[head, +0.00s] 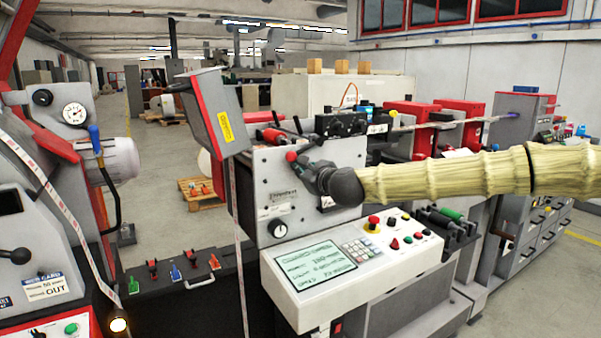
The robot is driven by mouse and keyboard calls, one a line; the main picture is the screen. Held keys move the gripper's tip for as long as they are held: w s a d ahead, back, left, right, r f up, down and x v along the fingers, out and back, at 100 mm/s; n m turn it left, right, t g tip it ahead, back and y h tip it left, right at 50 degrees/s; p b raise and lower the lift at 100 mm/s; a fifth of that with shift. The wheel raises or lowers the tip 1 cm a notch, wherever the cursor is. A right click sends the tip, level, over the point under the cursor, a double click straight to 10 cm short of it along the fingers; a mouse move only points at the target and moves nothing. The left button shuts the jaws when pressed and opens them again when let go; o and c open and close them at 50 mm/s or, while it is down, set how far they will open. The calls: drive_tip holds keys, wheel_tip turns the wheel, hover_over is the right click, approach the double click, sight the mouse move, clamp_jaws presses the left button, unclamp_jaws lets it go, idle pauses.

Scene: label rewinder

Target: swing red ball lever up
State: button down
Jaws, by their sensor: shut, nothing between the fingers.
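The lever's red ball (291,156) shows on the grey front panel (270,190) of the rewinder, in the middle of the head view. My gripper (301,162) is at the ball's lower right, its fingers pointing up and left toward it. The fingertips are very close to the ball; I cannot tell whether they touch it. The gripper is shut with nothing held. The lever's rod is hidden or too small to make out behind the fingers.
A black knob (279,229) sits below on the same panel. A sloping control console (350,255) with a screen, keypad and red emergency button (373,223) juts out under my arm. A tilted grey box with a red edge (215,115) stands at the upper left.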

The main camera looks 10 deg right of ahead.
drive_tip(key=s+d+f+b, duration=0.1)
drive_tip(key=s+d+b, duration=0.2)
drive_tip(key=s, duration=0.5)
drive_tip(key=shift+s+d+f, duration=0.2)
drive_tip(key=shift+d+f, duration=0.1)
drive_tip(key=shift+d, duration=0.25)
drive_tip(key=shift+a, duration=0.1)
